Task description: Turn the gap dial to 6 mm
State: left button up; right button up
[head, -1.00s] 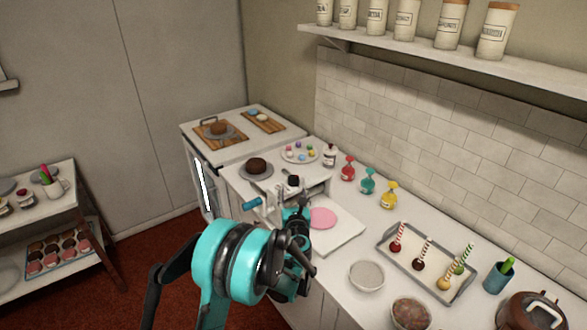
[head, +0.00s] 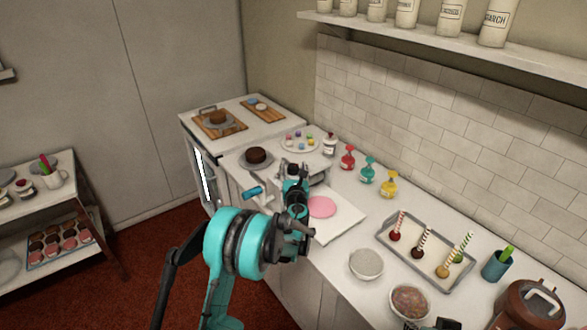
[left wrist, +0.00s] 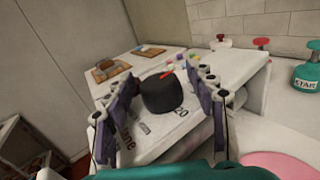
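The gap dial (left wrist: 162,96) is a black round knob with a red pointer mark on top, in the middle of the left wrist view. It sits on a white sheeter (left wrist: 185,135) with printed markings, of which a "20" shows. My left gripper (left wrist: 162,72) is open, with one finger on each side of the dial. I cannot tell whether the fingers touch it. In the head view my left gripper (head: 296,182) is over the sheeter and hides the dial. The dial's set value is not readable.
A pink dough disc (head: 321,207) lies on the sheeter's white bed beside my gripper. A blue crank handle (head: 253,192) sticks out at its left. A chocolate cake (head: 256,155), several coloured bottles and a cake-pop tray (head: 427,252) stand on the counter.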

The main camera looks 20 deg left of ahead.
pick_arm(q)
jog(key=c, duration=1)
jog(key=shift+n+g+y, duration=0.3)
jog(key=shift+n+y, duration=0.1)
jog(key=shift+y, duration=0.2)
jog(key=shift+d+f+n+g+y+b, duration=0.1)
jog(key=shift+n+g+y+b, duration=0.4)
jog(key=shift+y, duration=0.3)
jog(key=n+g+y, duration=0.1)
jog(key=n+y, duration=0.1)
jog(key=y, duration=0.1)
jog(key=shift+n+g+b, duration=0.3)
jog(key=shift+g+b, duration=0.1)
jog(key=shift+n+g+y+b, duration=0.4)
jog(key=shift+n+g+y, duration=1.8)
jog(key=shift+g, duration=0.5)
